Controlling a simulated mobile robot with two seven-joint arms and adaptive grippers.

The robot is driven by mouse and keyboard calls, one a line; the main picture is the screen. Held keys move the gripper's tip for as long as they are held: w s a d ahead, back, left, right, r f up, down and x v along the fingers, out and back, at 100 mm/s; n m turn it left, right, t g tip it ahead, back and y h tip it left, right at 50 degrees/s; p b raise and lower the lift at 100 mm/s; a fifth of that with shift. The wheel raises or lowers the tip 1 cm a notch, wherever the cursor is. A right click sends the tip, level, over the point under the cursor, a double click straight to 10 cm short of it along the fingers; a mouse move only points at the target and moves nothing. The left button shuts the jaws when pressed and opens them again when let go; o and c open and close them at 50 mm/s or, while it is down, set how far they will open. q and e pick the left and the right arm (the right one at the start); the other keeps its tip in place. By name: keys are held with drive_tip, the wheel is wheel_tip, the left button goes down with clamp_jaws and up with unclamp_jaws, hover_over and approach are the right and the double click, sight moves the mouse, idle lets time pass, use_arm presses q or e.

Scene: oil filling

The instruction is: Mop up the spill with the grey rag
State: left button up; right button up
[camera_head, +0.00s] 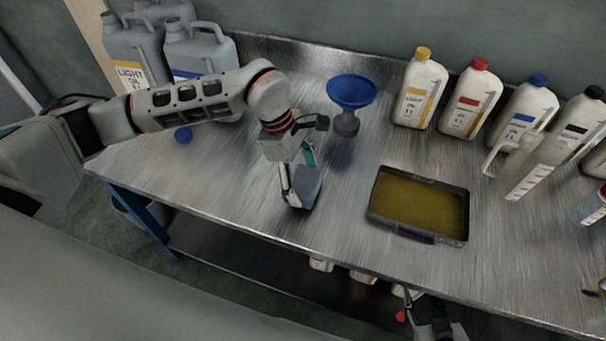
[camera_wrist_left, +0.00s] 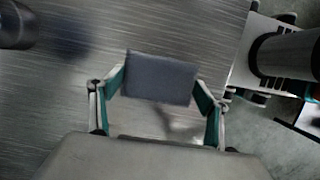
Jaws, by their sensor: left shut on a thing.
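The grey rag (camera_head: 307,187) is a small, flat, blue-grey pad near the front of the metal table. My left gripper (camera_head: 296,192) is shut on it; the rag also shows between the fingers in the left wrist view (camera_wrist_left: 160,78). Whether the rag touches the tabletop is unclear. I cannot clearly make out a spill; a faint dark smudge (camera_wrist_left: 178,126) shows beside the rag in the wrist view and may be a shadow. My right gripper (camera_head: 428,312) is partly in view at the bottom, below the table's front edge; its jaw state is unclear.
A dark tray (camera_head: 372,208) of amber oil sits right of the rag on the metal table (camera_head: 250,212). A blue funnel (camera_head: 352,90) stands behind. Several oil bottles (camera_head: 420,88) line the back right, with grey jugs (camera_head: 200,52) at back left. A measuring jug (camera_head: 530,165) stands right.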

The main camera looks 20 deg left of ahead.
use_arm(q)
drive_tip(key=shift+f+b, duration=0.3)
drive_tip(key=shift+f, duration=0.45)
drive_tip(key=shift+f, duration=0.4)
